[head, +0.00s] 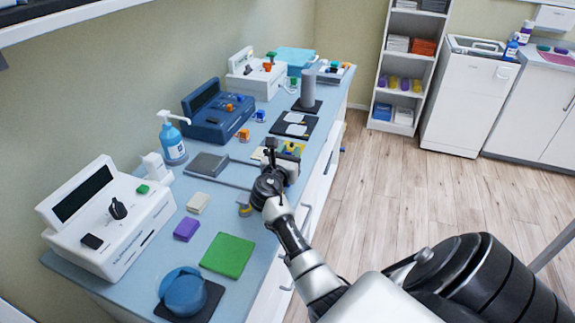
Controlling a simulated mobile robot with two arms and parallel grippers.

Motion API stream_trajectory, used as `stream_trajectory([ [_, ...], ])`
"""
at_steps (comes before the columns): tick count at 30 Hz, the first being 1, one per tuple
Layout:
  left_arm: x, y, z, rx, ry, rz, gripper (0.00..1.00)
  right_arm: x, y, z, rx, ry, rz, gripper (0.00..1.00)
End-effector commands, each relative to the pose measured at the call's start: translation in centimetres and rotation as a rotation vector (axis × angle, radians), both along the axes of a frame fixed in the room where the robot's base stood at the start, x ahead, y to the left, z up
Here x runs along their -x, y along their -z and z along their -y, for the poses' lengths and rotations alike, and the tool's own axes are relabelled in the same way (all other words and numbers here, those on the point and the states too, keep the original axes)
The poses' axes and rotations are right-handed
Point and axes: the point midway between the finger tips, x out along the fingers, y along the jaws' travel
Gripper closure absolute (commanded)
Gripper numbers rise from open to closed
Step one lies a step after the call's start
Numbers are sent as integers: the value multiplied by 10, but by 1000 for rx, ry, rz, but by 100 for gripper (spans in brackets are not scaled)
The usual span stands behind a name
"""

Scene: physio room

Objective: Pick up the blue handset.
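I cannot tell for sure which thing is the blue handset. Small pieces with blue parts stand on the counter (222,210): one with an orange top (243,135), a small blue one (259,116) by the navy machine, and a blue and yellow one (245,206) just left of my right wrist. My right gripper (270,153) reaches over the counter's right part, fingers pointing away from me. A yellow piece (291,149) shows just beyond it, partly hidden. Whether the fingers touch anything or are open is too small to tell. My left gripper is out of view.
A white console (108,222), a navy machine (217,112), a pump bottle (172,140) and another white machine (254,76) line the wall. A blue round thing (184,293), a green pad (227,255) and a grey post (308,88) stand nearer the front edge. Floor on the right is free.

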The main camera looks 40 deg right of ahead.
Motion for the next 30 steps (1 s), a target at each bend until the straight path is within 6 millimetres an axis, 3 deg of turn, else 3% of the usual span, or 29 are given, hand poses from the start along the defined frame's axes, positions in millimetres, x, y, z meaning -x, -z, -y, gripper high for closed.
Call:
stream_trajectory([
  [1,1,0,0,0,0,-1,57,0,0,0,0,0,0,82],
  [4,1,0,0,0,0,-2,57,0,0,0,-1,0,0,97],
  [14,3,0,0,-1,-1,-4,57,0,-4,0,0,0,1,97],
  [17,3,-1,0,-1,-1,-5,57,0,-11,0,1,0,3,97],
  [23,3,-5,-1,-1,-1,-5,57,0,-45,0,2,0,7,97],
  [30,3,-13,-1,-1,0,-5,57,45,-73,24,4,1,2,97],
])
